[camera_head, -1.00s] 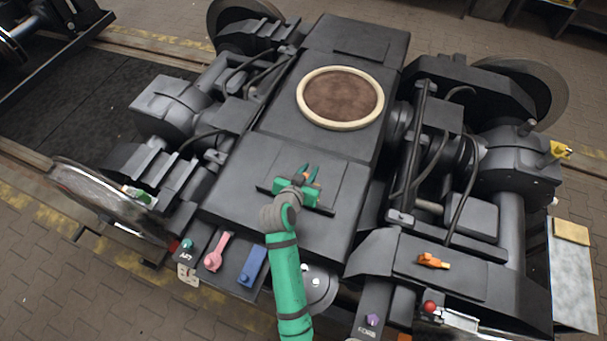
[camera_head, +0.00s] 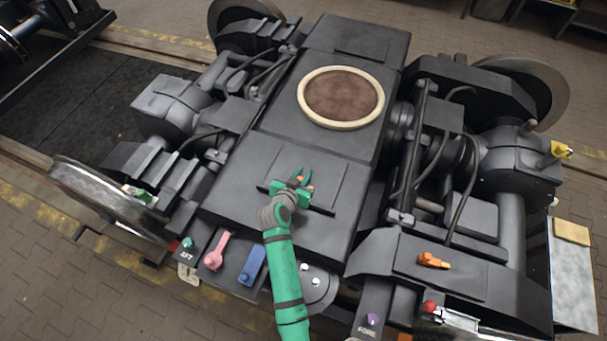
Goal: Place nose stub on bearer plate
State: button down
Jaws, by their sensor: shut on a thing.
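My gripper (camera_head: 303,177) is over the dark flat top of the bogie, near its middle. Its green fingers are shut on a small orange piece (camera_head: 308,181), mostly hidden by the fingers; I take it to be the nose stub. Below it is a thin raised dark plate (camera_head: 338,188) on the bogie top, which may be the bearer plate; no label shows. I cannot tell whether the piece touches this plate or hangs above it.
A round brown pad with a cream ring (camera_head: 300,92) lies farther back. A pink tool (camera_head: 216,252), a blue block (camera_head: 252,266) and a teal knob (camera_head: 187,243) lie at the front left. An orange piece (camera_head: 433,261) and a red ball (camera_head: 429,306) are at the front right.

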jog(key=shift+f, duration=0.1)
jog(key=c, duration=1.6)
grip_release()
jog(key=v, duration=1.2)
jog(key=s+f+n, duration=0.1)
jog(key=s, duration=0.2)
jog(key=s+f+n+y, duration=0.1)
jog(key=s, duration=0.2)
jog(key=s+f+y, duration=0.1)
jog(key=s, duration=0.1)
jog(key=shift+s+d+f+n, duration=0.25)
jog(key=shift+s+f+n, duration=0.15)
jog(key=s+r+t+y, duration=0.1)
jog(key=s+r, duration=0.3)
jog(key=s, duration=0.4)
jog(key=s+d+r+n+t, duration=0.1)
jog(key=s+r, duration=0.4)
jog(key=s, duration=0.3)
jog(key=s+d+r+t+y, duration=0.1)
jog(key=s+r, duration=0.3)
jog(key=s, duration=0.4)
jog(key=shift+s+r+n+t+y, duration=0.2)
jog(key=shift+r+n+t+y, duration=0.1)
jog(key=shift+n+t, duration=0.15)
